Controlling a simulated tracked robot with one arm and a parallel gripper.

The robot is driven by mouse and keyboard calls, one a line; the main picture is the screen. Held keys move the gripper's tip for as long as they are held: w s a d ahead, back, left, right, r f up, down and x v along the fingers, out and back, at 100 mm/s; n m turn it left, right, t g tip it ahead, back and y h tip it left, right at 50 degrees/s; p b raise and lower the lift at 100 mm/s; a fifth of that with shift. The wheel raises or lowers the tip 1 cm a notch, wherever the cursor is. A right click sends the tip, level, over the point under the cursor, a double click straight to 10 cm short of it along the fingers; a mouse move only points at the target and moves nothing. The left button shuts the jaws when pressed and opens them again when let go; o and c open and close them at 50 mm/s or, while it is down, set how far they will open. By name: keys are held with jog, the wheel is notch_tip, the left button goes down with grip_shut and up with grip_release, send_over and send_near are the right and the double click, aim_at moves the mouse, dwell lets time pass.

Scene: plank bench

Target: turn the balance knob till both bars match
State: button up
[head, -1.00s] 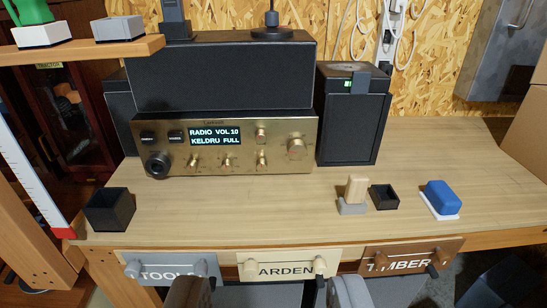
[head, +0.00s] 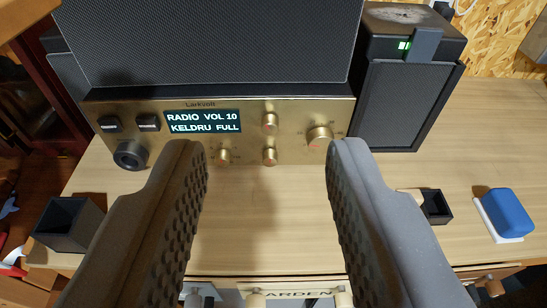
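The brass-fronted amplifier (head: 300,112) stands on the bench with a lit display (head: 203,122) reading "RADIO VOL 10" and "KELDRU FULL". Small gold knobs show at lower centre (head: 223,156), lower right (head: 270,156) and upper right (head: 270,120), with a larger gold knob (head: 319,137) beside them. Their labels are too small to read, so I cannot tell which is the balance knob. A small green light (head: 404,45) glows on the right speaker; no matching bar shows on the left. My gripper (head: 268,152) is open and empty, its fingers in front of the amplifier, apparently touching no knob.
A black speaker cabinet (head: 210,40) sits on the amplifier; the right speaker (head: 402,105) stands beside it. A dark open box (head: 70,228) is at left. A small black box (head: 437,206) and blue block (head: 508,210) are at right. Bench between the fingers is clear.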

jog(key=shift+o, duration=0.3)
jog(key=shift+o, duration=0.8)
jog(key=shift+w, duration=0.1)
jog(key=w+d+f+h+p, duration=0.1)
jog(key=w+d+f+p, duration=0.2)
jog(key=w+f+p, duration=0.35)
jog(key=m+g+y+p, duration=0.1)
jog(key=g+y+p, duration=0.15)
jog(key=p, duration=1.25)
send_near(271, 163)
jog(key=a+f+v, duration=0.1)
jog(key=v, duration=0.5)
jog(key=shift+w+d+f+t+p, duration=0.15)
jog(key=shift+w+f, duration=0.1)
jog(key=shift+w, duration=0.35)
jog(key=shift+w+d+f+t+p, duration=0.15)
jog(key=shift+w+f, duration=0.1)
jog(key=shift+w, duration=0.35)
jog(key=shift+x, duration=5.55)
jog(key=shift+c, duration=0.4)
